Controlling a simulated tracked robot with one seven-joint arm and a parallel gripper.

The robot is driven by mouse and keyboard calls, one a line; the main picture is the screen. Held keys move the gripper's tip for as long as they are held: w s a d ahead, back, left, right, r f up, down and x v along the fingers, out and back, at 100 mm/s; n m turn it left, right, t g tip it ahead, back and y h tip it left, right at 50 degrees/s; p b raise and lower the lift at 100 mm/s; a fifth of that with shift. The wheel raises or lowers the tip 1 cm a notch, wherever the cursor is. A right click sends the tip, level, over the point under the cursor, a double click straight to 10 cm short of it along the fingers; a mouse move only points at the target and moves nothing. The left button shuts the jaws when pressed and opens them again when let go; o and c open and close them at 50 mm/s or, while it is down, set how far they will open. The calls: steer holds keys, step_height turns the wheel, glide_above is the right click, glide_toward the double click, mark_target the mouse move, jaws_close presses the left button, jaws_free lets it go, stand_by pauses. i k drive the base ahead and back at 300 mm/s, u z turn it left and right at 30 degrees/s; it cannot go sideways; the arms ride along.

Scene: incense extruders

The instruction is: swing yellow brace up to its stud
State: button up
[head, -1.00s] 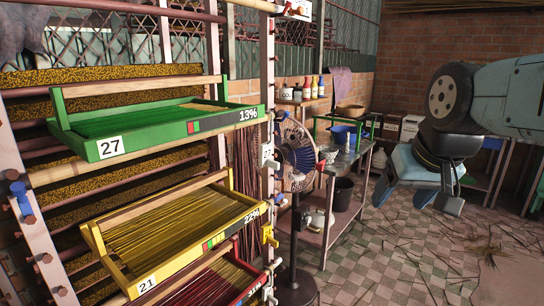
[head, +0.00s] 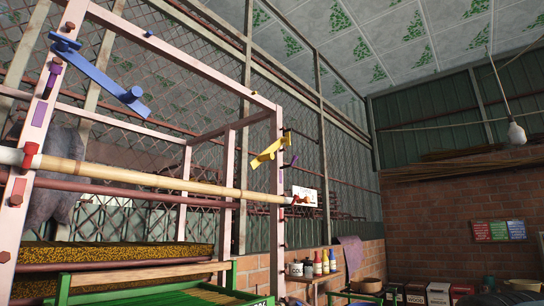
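The yellow brace (head: 269,152) is a short flat bar at the upper part of the pink rack's right front post (head: 277,222). It slants, with its right end higher, and its left end sticks out to the left of the post. I cannot clearly tell which stud belongs to it. A longer blue brace (head: 100,75) slants down to the right from the top of the rack's left post (head: 38,130). My gripper is out of view.
A bamboo pole (head: 150,178) crosses the rack front below the braces. A green tray (head: 65,287) sits lower. Bottles (head: 325,262) stand on a shelf at right. A bulb (head: 516,133) hangs at far right; open air lies between it and the rack.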

mark_target(275, 150)
steer(key=u, duration=1.05)
steer(key=k, duration=1.05)
steer(key=z, duration=1)
steer(key=i, duration=1)
steer(key=u, duration=0.05)
